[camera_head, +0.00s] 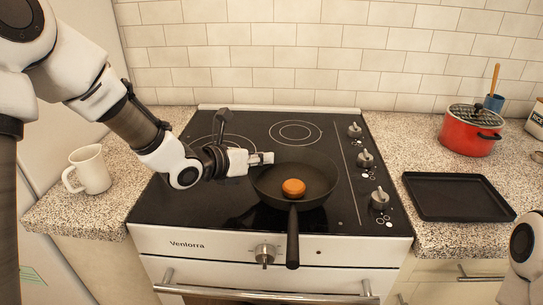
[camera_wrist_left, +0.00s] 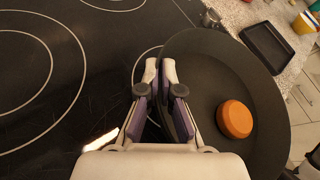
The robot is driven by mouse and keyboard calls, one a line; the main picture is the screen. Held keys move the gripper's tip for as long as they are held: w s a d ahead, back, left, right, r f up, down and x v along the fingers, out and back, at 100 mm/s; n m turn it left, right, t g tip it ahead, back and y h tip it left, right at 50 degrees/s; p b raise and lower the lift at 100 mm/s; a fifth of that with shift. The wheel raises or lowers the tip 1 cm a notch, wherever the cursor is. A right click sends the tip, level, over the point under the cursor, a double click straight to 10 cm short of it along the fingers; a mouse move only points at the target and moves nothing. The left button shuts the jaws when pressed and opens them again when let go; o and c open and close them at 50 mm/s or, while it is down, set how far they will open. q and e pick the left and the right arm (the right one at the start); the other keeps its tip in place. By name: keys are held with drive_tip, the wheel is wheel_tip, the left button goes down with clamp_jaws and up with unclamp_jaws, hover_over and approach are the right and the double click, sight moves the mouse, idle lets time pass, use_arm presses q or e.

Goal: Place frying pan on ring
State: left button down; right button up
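A black frying pan (camera_head: 315,175) with a round orange-brown patty (camera_head: 293,188) inside is over the front right of the black glass hob (camera_head: 180,200). Its handle points toward me, past the hob's front edge. My left gripper (camera_head: 268,158) is at the pan's left rim. In the left wrist view the fingers (camera_wrist_left: 160,75) appear closed around the wall of the pan (camera_wrist_left: 205,65), with the patty (camera_wrist_left: 236,119) to their right. A thin pale ring (camera_wrist_left: 137,65) shows partly under the pan's left edge. Whether the pan touches the glass is unclear. My right gripper is out of view.
A ring (camera_head: 295,132) behind the pan is bare. Knobs (camera_head: 365,158) line the hob's right side. A white mug (camera_head: 90,170) stands on the left counter. A red pot (camera_head: 470,132) and black tray (camera_head: 456,197) are on the right counter. A tiled wall closes the back.

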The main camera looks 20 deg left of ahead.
use_arm(q)
drive_tip(key=w, duration=0.3)
drive_tip(key=w+p, duration=0.1)
drive_tip(key=w, duration=0.1)
drive_tip(key=shift+a+f, duration=0.2)
drive_tip(key=shift+a, duration=0.15)
wheel_tip(320, 180, down, 4)
drive_tip(key=shift+w+r, duration=0.15)
drive_tip(key=c, duration=1.3)
unclamp_jaws()
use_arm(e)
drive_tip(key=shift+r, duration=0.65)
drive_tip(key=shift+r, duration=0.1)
